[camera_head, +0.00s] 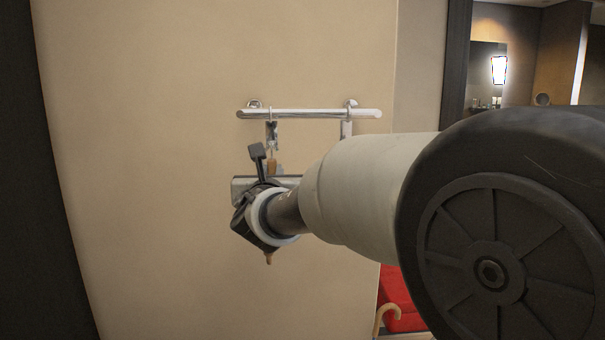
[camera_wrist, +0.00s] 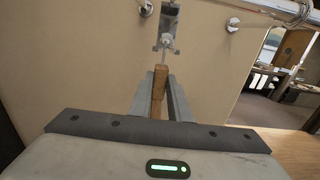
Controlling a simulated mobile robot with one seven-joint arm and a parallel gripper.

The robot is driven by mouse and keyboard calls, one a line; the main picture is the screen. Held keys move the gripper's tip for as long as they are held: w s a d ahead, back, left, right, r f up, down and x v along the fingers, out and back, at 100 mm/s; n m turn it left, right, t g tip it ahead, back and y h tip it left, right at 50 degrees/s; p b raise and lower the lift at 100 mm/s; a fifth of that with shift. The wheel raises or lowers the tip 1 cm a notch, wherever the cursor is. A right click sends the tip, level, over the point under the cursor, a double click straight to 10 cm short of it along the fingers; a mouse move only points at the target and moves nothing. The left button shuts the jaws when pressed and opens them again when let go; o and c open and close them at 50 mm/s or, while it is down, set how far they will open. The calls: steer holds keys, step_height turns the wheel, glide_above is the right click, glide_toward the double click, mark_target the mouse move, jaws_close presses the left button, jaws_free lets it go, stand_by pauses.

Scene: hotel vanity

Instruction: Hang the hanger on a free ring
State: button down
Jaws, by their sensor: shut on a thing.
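A wooden hanger (camera_wrist: 160,78) stands between my gripper's fingers (camera_wrist: 161,88) in the wrist view, and they are shut on it. A thin metal stem rises from its top and overlaps a metal fitting (camera_wrist: 167,28); I cannot tell whether they touch. In the head view, brown wood of the hanger (camera_head: 271,168) shows just above my gripper (camera_head: 265,182), below the fitting (camera_head: 272,134). The fitting hangs by a ring from a chrome rail (camera_head: 310,114). A second hanging fitting (camera_head: 346,130) is at the right, partly hidden by my arm. Most of the hanger is hidden.
The rail is fixed to a beige wall (camera_head: 150,160) by two round mounts. A curved wooden handle (camera_head: 385,316) and a red thing (camera_head: 402,300) are low at the right. The wall left of the rail is clear. A doorway opens at the right.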

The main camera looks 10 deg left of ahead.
steer(key=shift+f, duration=0.15)
stand_by(0.4)
steer(key=c, duration=1.6)
jaws_free()
steer(key=shift+f, duration=0.1)
steer(key=shift+s+b, duration=0.15)
steer(key=shift+b, duration=0.15)
